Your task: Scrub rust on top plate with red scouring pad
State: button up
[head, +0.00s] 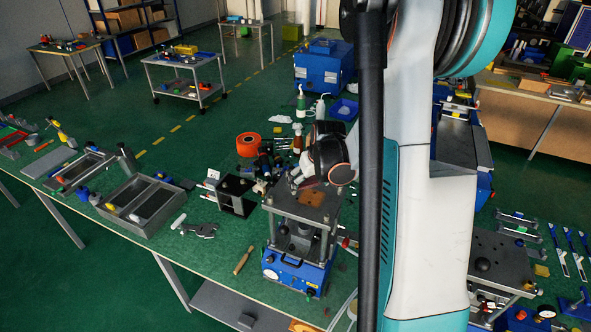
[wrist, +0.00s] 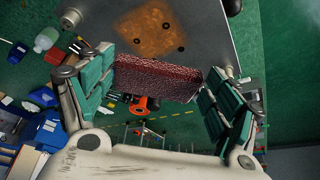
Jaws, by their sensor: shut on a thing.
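The top plate (head: 290,208) of a small press with a blue base (head: 290,272) is grey metal with a brown-orange rust patch (wrist: 155,30). In the wrist view, the plate (wrist: 208,35) fills the upper middle, and dark holes show in and near the rust. My gripper (wrist: 160,70) is shut on the red scouring pad (wrist: 157,79), a speckled dark red block between its green-padded fingers. The pad is beside the rust patch, at the plate's edge in this view. Whether it touches the plate cannot be told. In the head view my gripper (head: 310,181) is over the plate's far side, partly hiding it.
Left of the press stand a black angled block (head: 235,196) and a grey divided tray (head: 145,207). Bottles (head: 301,105) and an orange roll (head: 248,145) stand behind it. A wooden-handled tool (head: 243,260) lies at the bench front. Another press plate (head: 505,262) is at right.

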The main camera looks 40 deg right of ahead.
aim_at(307, 198)
jog(key=shift+w+d+r, duration=0.1)
jog(key=shift+w+d, duration=0.05)
jog(key=shift+w, duration=0.1)
jog(key=shift+s, duration=0.1)
jog(key=shift+b, duration=0.35)
jog(key=shift+f+b, duration=0.3)
jog(key=shift+f, duration=0.05)
notch_tip(307, 198, down, 4)
jog(key=b, duration=0.4)
jog(key=shift+f, duration=0.1)
jog(key=shift+f+b, duration=0.6)
jog(key=shift+b, duration=0.1)
jog(key=shift+r, duration=0.1)
